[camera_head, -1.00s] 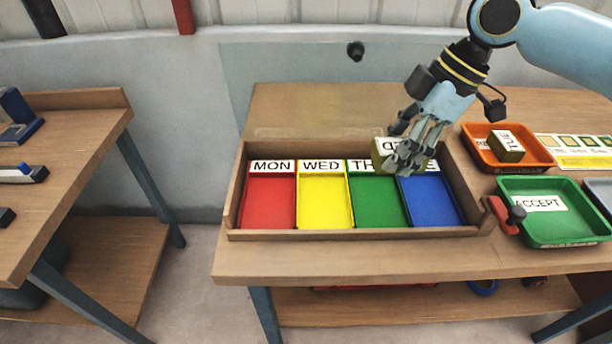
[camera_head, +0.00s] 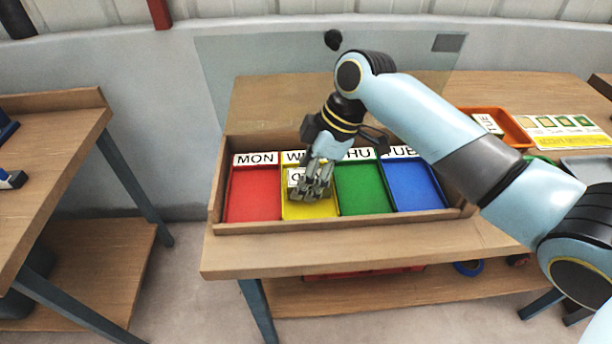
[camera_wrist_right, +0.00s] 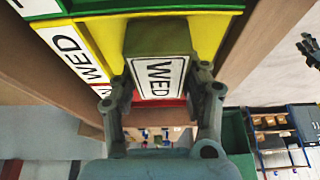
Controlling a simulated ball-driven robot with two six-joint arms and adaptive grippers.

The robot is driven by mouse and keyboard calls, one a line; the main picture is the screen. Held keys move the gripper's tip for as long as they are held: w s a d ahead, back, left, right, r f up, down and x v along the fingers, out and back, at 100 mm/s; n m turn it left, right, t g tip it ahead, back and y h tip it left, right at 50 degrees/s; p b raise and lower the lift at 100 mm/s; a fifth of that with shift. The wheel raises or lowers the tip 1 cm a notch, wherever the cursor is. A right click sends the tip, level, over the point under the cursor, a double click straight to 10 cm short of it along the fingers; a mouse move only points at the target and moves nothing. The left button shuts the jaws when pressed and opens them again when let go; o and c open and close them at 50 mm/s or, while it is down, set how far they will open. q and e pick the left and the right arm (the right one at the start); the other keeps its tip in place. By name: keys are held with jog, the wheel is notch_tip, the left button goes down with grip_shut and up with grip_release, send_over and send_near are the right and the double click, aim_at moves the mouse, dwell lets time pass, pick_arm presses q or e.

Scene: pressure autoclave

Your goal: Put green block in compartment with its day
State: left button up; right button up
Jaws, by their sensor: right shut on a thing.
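My right gripper (camera_head: 318,186) is shut on the olive-green block (camera_head: 292,178), which has a white WED label. In the right wrist view the block (camera_wrist_right: 158,62) sits between the two fingers of the gripper (camera_wrist_right: 160,100), its label facing the camera. The block is at the yellow WED compartment (camera_head: 325,210), in its left half; I cannot tell whether it touches the floor. Part of the WED sign is hidden by the gripper. A small dark shape, apparently my left gripper (camera_wrist_right: 309,48), shows at the right wrist view's edge.
The wooden tray (camera_head: 330,224) also has red MON (camera_head: 255,195), green THU (camera_head: 362,195) and blue TUE (camera_head: 415,190) compartments. An orange bin (camera_head: 512,130) holding a TUE block (camera_head: 488,123) stands right. My right arm crosses above the tray's right side.

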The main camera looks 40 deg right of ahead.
pick_arm(q)
jog(key=shift+s, duration=0.45)
pick_arm(e)
jog(key=shift+f, duration=0.25)
jog(key=o, duration=1.2)
jog(key=shift+f, duration=0.1)
jog(key=shift+c, duration=0.2)
pick_arm(q)
jog(key=shift+w, duration=0.25)
pick_arm(e)
jog(key=shift+r, duration=0.2)
jog(key=v, duration=1.2)
jog(key=shift+f, duration=0.1)
